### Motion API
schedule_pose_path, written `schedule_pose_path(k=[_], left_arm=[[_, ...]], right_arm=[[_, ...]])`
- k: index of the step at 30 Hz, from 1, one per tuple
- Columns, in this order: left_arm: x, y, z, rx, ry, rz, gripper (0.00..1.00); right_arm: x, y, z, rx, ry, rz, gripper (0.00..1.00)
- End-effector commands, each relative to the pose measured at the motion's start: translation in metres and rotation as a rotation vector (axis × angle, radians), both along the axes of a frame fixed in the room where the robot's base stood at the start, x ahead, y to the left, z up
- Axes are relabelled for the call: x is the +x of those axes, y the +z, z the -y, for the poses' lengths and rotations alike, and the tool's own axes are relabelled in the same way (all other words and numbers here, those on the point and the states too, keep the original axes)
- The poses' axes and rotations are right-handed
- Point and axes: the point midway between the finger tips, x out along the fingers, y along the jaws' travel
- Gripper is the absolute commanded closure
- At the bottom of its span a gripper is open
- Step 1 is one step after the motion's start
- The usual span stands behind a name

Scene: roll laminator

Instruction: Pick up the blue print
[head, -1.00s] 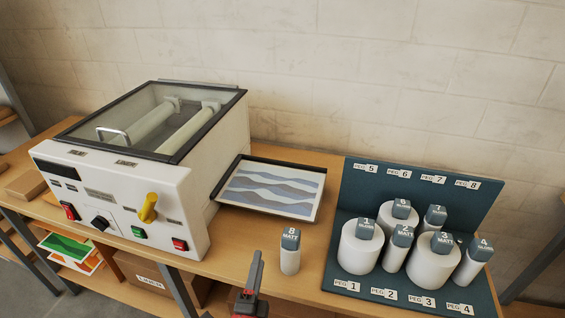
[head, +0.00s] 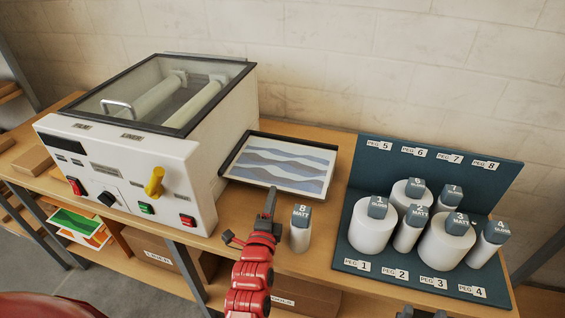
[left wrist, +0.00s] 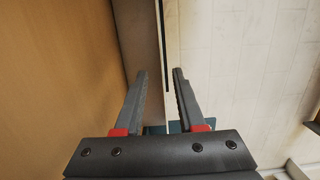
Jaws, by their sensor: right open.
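The blue print (head: 280,163), a pale sheet with wavy blue and grey bands, lies in the dark-rimmed tray (head: 332,172) at the laminator's right side. My left gripper (head: 271,193) is at the tray's front edge, near the print's front side. In the left wrist view its two fingers (left wrist: 160,75) are apart, with a thin pale edge running between them. I cannot tell whether that edge is the print or the tray, and no grip on it shows. Part of my right gripper (head: 421,312) shows at the bottom edge, away from the print.
The laminator (head: 125,170) stands left of the tray. A white roll tagged 8 MATT (head: 300,235) stands close right of my left gripper. A teal peg rack (head: 345,262) with several rolls is at right. Green and orange prints (head: 75,222) lie on the lower shelf.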

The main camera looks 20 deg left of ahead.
Motion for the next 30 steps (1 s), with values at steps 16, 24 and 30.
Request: schedule_pose_path(k=[16, 24, 30], left_arm=[[0.052, 0.004, -0.006, -0.001, -0.001, 0.001, 0.61], [0.052, 0.003, -0.006, -0.001, -0.001, 0.0, 0.77], [0.052, 0.003, -0.006, 0.0, -0.001, 0.0, 1.0]], right_arm=[[0.0, 0.02, 0.0, 0.0, 0.0, 0.0, 0.5], [0.0, 0.019, 0.0, 0.0, 0.0, 0.0, 0.5], [0.0, 0.019, 0.0, 0.0, 0.0, 0.0, 0.5]])
